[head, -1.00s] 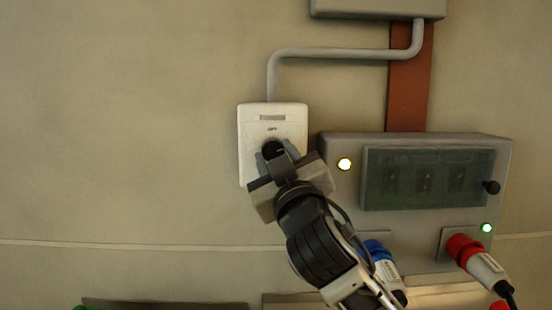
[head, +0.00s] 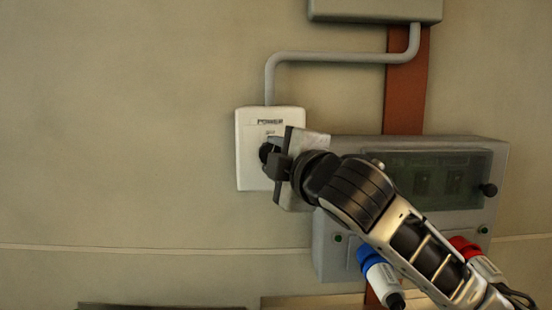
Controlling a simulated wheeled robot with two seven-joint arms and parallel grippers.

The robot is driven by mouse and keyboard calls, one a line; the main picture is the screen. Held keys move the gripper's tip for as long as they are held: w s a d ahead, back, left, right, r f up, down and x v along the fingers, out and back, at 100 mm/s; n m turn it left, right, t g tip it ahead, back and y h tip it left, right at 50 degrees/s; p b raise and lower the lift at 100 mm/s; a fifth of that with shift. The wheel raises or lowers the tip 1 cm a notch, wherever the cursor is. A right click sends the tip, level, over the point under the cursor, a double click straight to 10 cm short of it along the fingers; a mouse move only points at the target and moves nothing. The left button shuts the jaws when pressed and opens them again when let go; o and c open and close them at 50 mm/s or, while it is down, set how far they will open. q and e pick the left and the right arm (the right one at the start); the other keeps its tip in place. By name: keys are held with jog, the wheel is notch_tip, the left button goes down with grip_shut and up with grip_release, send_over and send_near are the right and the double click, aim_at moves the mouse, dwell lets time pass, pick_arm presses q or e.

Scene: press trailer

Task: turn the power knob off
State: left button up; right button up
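The black power knob (head: 265,153) sits on a white switch plate (head: 254,180) marked POWER on the wall. My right gripper (head: 269,152) comes in from the lower right with its fingers at the knob, seemingly shut on it. The gripper hides most of the knob and the right part of the plate, so the knob's pointer cannot be read. My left gripper is not in view.
A grey panel box (head: 333,260) with a dark window (head: 470,165) stands right of the plate, partly behind my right arm. Blue (head: 368,257) and red (head: 463,246) plugs hang below. Wall at left is clear.

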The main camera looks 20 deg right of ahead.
jog(key=shift+r+n+g+h, duration=0.15)
jog(key=shift+n+g+h, duration=0.4)
jog(key=shift+n, duration=1.25)
jog(key=o, duration=1)
pick_arm(q)
jog(key=b, duration=0.1)
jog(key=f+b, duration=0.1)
jog(key=b, duration=0.1)
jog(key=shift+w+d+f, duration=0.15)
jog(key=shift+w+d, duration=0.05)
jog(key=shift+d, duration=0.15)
pick_arm(e)
jog(key=s, duration=0.5)
jog(key=s+d+r, duration=0.1)
jog(key=s, duration=0.4)
jog(key=s+r, duration=0.1)
jog(key=s, duration=0.4)
jog(key=shift+s+d+r, duration=0.15)
jog(key=shift+s+d, duration=0.15)
jog(key=shift+s, duration=0.05)
